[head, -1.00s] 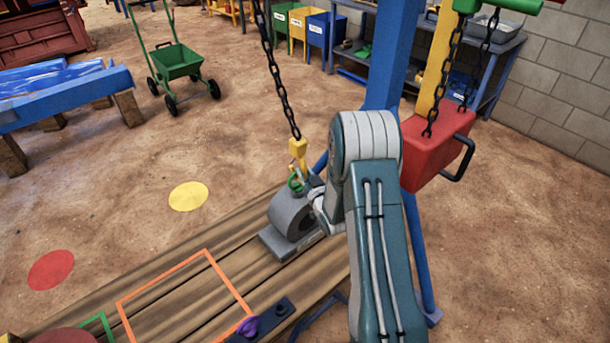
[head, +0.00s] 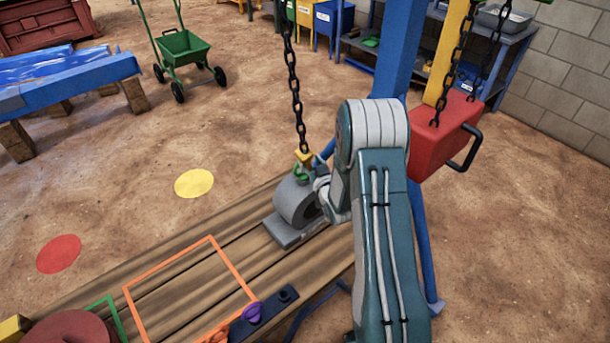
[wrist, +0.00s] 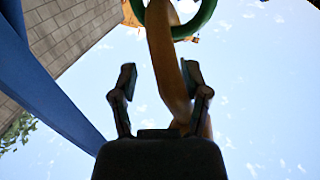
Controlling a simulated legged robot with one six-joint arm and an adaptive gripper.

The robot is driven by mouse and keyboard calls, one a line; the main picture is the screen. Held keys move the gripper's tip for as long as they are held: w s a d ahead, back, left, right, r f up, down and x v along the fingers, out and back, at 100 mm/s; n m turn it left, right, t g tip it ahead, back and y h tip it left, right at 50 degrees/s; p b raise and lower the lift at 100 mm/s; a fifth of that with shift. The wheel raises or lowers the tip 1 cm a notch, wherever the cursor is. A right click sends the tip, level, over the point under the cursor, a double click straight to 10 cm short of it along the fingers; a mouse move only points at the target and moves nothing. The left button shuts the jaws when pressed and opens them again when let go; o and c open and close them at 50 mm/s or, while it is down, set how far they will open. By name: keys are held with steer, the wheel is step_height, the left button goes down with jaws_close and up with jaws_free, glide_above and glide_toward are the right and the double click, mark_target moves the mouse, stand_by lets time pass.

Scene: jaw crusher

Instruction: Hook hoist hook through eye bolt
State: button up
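The yellow hoist hook (head: 304,158) hangs on a dark chain (head: 295,95), right at the green eye bolt (head: 301,173) on top of the grey part (head: 294,203). In the wrist view, the curved yellow hook (wrist: 165,55) rises between and behind the fingers and overlaps the green ring (wrist: 205,14) at the top. I cannot tell whether its tip passes through the ring. My gripper (wrist: 160,85) has its fingers apart, with a clear gap between the left finger and the hook. In the head view, my arm partly hides the gripper.
The grey part stands on a wooden plank bench (head: 190,270) marked with an orange outline (head: 235,270). A green cart (head: 185,48) is far left.

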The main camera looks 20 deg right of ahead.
steer(key=s+d+f+y, duration=0.1)
steer(key=s+d+f, duration=0.15)
steer(key=s, duration=0.65)
steer(key=s+a+n, duration=0.1)
steer(key=s+a, duration=0.2)
steer(key=a, duration=0.8)
steer(key=shift+a+r, duration=0.15)
steer(key=shift+r, duration=0.25)
